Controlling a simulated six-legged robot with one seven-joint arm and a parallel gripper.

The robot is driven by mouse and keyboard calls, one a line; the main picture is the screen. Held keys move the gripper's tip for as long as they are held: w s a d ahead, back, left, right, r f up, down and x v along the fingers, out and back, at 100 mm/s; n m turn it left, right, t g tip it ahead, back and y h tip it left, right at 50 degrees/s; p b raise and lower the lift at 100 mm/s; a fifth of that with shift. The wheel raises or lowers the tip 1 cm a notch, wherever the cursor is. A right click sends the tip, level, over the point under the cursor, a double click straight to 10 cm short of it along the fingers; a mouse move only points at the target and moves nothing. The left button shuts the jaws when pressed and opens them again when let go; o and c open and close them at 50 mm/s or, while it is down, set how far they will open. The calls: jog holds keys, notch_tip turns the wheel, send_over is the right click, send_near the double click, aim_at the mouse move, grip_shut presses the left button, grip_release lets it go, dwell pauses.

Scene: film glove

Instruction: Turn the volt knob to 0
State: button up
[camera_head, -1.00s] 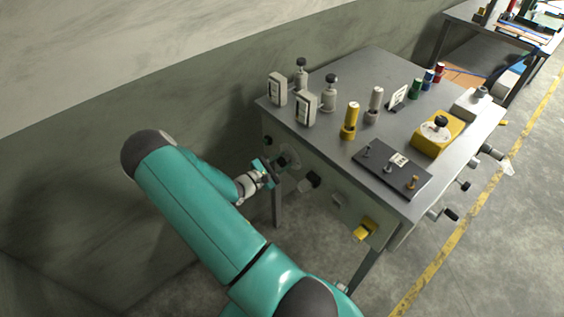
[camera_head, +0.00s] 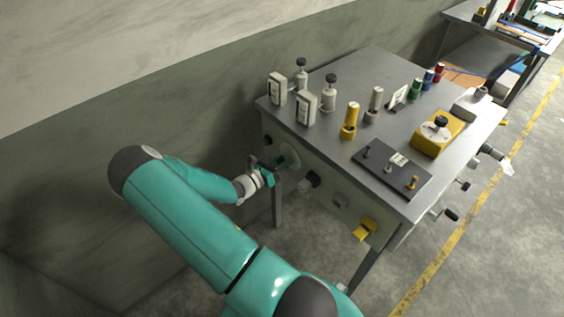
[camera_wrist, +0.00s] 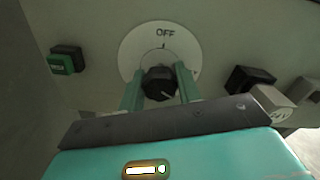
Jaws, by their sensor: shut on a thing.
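The knob (camera_wrist: 158,84) is black and round, and sits in front of a white round dial plate (camera_wrist: 135,50) on the table's front panel. The plate reads OFF at its top, with a small tick below; no word "volt" is legible. A pale line on the knob slants toward the lower right, away from OFF. My gripper (camera_wrist: 159,73) is shut on the knob, one green finger on each side. In the head view my gripper (camera_head: 270,171) is at the white dial plate (camera_head: 290,156), and the knob is hidden there.
A green button (camera_wrist: 62,64) is left of the dial in the wrist view. A black and grey switch (camera_wrist: 250,80) is to the right. A yellow part (camera_head: 365,229) juts from the panel further right. Several fixtures stand on the grey tabletop (camera_head: 330,145). A wall is at the left.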

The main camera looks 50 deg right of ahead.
jog(key=n, duration=0.5)
jog(key=shift+n, duration=0.3)
jog(key=n, duration=1.2)
jog(key=shift+a+n, duration=0.1)
jog(key=shift+n, duration=0.2)
jog(key=n, duration=0.5)
jog(key=shift+n, duration=0.3)
jog(key=o, duration=1)
jog(key=shift+c, duration=0.2)
